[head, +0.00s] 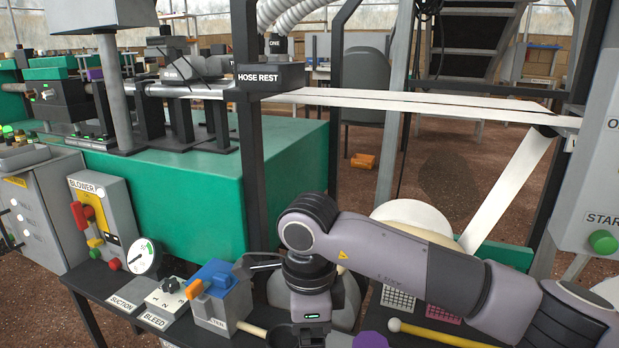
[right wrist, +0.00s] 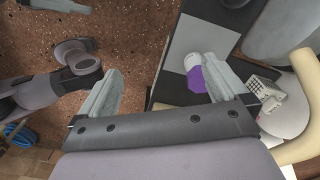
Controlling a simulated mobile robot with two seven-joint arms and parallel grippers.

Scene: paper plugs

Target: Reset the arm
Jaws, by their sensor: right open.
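My right arm (head: 400,258) comes in from the right in the head view and bends downward at the wrist over the black bench. My right gripper (head: 312,308) points down there, with its fingertips out of the picture. In the right wrist view the right gripper (right wrist: 160,85) is open, its two grey fingers wide apart and nothing between them in its grasp. Below the fingers are the brown floor and the edge of the bench (right wrist: 168,62). A purple-ended white object (right wrist: 197,76) lies close to the right finger.
On the bench, the suction gauge (head: 144,258), bleed box (head: 166,299) and a blue-handled valve (head: 222,292) stand left of the gripper. A hose rest post (head: 249,165) and white paper strip (head: 505,195) rise behind.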

